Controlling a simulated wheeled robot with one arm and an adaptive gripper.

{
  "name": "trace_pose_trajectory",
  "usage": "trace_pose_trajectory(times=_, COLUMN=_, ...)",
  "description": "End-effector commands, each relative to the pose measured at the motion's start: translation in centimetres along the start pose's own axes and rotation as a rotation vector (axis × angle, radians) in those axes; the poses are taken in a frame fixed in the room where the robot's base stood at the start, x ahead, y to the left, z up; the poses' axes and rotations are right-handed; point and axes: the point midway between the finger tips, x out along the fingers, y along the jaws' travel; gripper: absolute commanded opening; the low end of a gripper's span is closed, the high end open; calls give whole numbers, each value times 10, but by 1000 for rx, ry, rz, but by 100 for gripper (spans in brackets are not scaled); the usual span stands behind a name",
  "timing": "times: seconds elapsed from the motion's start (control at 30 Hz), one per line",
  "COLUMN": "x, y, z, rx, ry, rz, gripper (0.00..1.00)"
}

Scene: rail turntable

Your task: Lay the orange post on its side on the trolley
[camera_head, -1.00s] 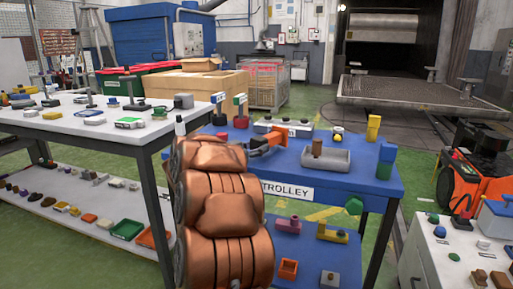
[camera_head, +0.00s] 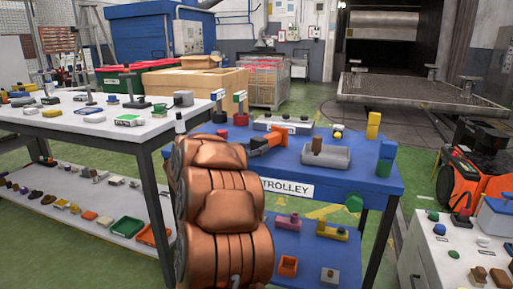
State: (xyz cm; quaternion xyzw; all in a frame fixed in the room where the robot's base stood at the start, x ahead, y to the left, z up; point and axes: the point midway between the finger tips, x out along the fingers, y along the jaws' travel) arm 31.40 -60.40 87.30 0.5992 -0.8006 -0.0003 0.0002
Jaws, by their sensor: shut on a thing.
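The blue trolley (camera_head: 350,184) stands in front of me with a white label reading TROLLEY on its front edge. The orange post (camera_head: 267,139) is over the left part of its top, its length close to level and slanting up to the right. My gripper (camera_head: 250,148) is shut on the post near its left end. My copper-coloured arm hides most of the gripper. I cannot tell whether the post touches the trolley top.
A grey tray (camera_head: 342,162) with a brown block is just right of the post. A grey box (camera_head: 283,125) and red and green-topped stands (camera_head: 241,110) are behind. Stacked blocks (camera_head: 385,158) stand at the right edge. A white table (camera_head: 70,130) is left.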

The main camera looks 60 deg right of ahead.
Motion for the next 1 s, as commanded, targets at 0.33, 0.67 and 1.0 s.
trace_pose_trajectory(times=0.33, x=0, y=0, z=-1, rx=1, ry=2, rz=0, gripper=81)
trace_pose_trajectory(times=0.67, x=-2, y=0, z=1, rx=1, ry=-1, rz=0, gripper=81)
trace_pose_trajectory(times=1.0, x=-47, y=-2, z=-1, rx=2, ry=0, rz=-5, gripper=81)
